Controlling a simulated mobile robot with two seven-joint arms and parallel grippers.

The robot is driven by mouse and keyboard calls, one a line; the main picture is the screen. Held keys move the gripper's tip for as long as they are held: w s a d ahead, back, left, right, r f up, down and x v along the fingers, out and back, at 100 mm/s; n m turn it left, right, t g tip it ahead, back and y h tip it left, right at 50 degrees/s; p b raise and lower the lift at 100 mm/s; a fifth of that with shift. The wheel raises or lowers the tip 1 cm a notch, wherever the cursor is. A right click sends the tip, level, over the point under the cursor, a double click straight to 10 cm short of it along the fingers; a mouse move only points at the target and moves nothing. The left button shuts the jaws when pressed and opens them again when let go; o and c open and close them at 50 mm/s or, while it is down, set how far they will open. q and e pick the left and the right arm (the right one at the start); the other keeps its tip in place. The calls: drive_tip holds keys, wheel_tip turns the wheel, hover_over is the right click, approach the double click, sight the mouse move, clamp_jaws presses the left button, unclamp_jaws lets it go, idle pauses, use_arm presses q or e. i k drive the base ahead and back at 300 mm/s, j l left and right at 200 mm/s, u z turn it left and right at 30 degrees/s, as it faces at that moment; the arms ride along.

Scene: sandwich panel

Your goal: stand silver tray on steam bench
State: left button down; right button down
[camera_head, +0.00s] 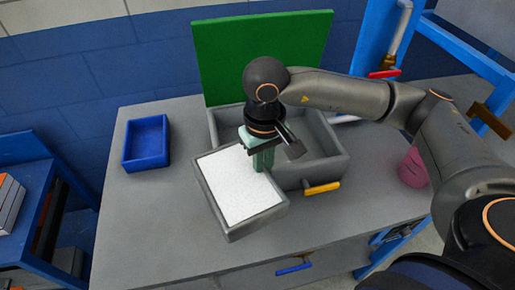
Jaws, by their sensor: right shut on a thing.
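The silver tray (258,221) is a grey, straight-walled rectangular tray with a speckled white filling or inside. It shows at the middle of the head view, turned at an angle. My right gripper (262,161) points down at the tray's right edge and is shut on that wall. The tray overlaps the front left corner of the sunken basin in the grey steam bench (140,225). I cannot tell whether its underside touches the bench top. My left gripper is not in view.
A blue bin (147,143) stands at the bench's back left. A green panel (262,55) rises behind the basin (318,150). A yellow handle (322,188) is at the basin's front, and a pink cup (411,168) stands at the right. The bench's front left is clear.

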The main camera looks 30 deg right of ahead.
sight(146, 227)
drive_tip(key=j+u, duration=0.2)
drive_tip(key=u, duration=0.2)
drive_tip(key=j+u, duration=0.15)
drive_tip(key=u, duration=0.2)
drive_tip(key=i+j+u, duration=0.1)
drive_tip(key=u, duration=0.3)
